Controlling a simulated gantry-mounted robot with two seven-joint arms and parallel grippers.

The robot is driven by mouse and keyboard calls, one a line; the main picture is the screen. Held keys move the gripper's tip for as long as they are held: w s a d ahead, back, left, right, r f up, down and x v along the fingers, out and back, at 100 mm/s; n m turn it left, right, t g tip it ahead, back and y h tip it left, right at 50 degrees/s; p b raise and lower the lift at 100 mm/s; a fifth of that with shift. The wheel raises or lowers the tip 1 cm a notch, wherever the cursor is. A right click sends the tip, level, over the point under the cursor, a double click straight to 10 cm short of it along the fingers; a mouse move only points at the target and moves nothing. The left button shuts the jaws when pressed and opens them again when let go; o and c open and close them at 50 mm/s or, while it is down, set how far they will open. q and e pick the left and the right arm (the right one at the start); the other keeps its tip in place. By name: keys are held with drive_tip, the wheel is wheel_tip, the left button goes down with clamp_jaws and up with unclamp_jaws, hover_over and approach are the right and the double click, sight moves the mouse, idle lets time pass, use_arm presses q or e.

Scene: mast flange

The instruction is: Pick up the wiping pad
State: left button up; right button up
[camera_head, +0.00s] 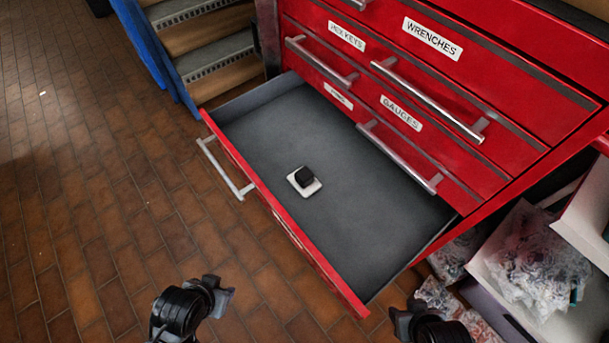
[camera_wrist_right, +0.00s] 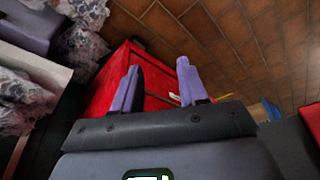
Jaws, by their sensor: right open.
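The wiping pad (camera_head: 309,189) is a small white pad with a black block-shaped grip on top. It lies flat on the grey floor of the open red drawer (camera_head: 340,282) in the head view, near the drawer's front wall. My left gripper (camera_head: 219,294) is outside the drawer, below and to the left of the pad; its jaw gap cannot be made out. My right gripper (camera_head: 404,318) is at the bottom edge, below and right of the drawer, far from the pad. In the right wrist view it is open and empty (camera_wrist_right: 160,82), its two fingers apart. The pad does not show there.
The red cabinet (camera_head: 500,95) with labelled closed drawers and metal handles rises behind the open drawer. Bins with clear plastic bags (camera_head: 540,262) stand at the right. Blue-sided steps (camera_head: 148,45) stand at upper left.

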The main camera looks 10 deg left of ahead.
drive_tip(key=shift+o, duration=0.4)
drive_tip(key=o, duration=0.5)
